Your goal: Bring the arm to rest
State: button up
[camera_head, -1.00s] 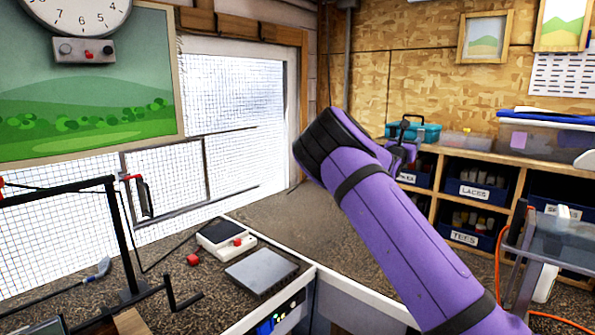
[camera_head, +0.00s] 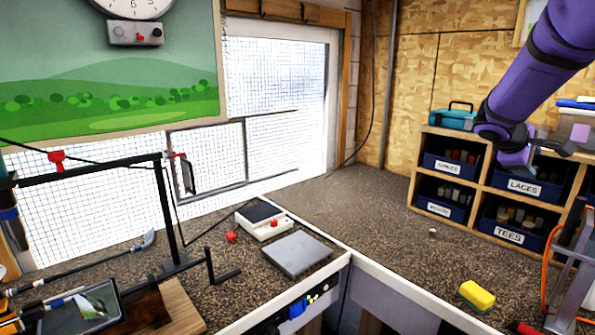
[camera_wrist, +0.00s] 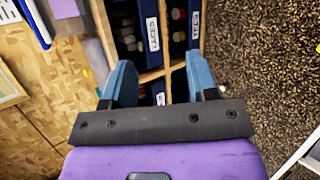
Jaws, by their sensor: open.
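My purple arm (camera_head: 545,62) reaches in from the top right of the head view and bends at a dark joint in front of the shelf. In the wrist view, the two blue fingers of my gripper (camera_wrist: 161,84) stand apart with nothing between them. Behind them is the wooden cubby shelf with labelled blue bins. In the head view the fingertips are hard to make out.
The cubby shelf (camera_head: 476,166) holds blue bins at the right. A yellow sponge (camera_head: 477,296) lies on the right counter (camera_head: 385,235), otherwise mostly clear. A grey plate (camera_head: 298,254) and a white device (camera_head: 264,221) sit left of it. A black frame (camera_head: 110,172) stands far left.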

jog(key=s+a+r+m+t+y, duration=0.1)
jog(key=s+a+m+y, duration=0.5)
jog(key=s+a, duration=2.1)
jog(key=s+t+y, duration=0.1)
jog(key=s+y, duration=0.2)
jog(key=y, duration=0.1)
jog(key=shift+a+t+y, duration=0.25)
jog(key=shift+t+y, duration=0.15)
jog(key=shift+w, duration=0.1)
dwell(0.5)
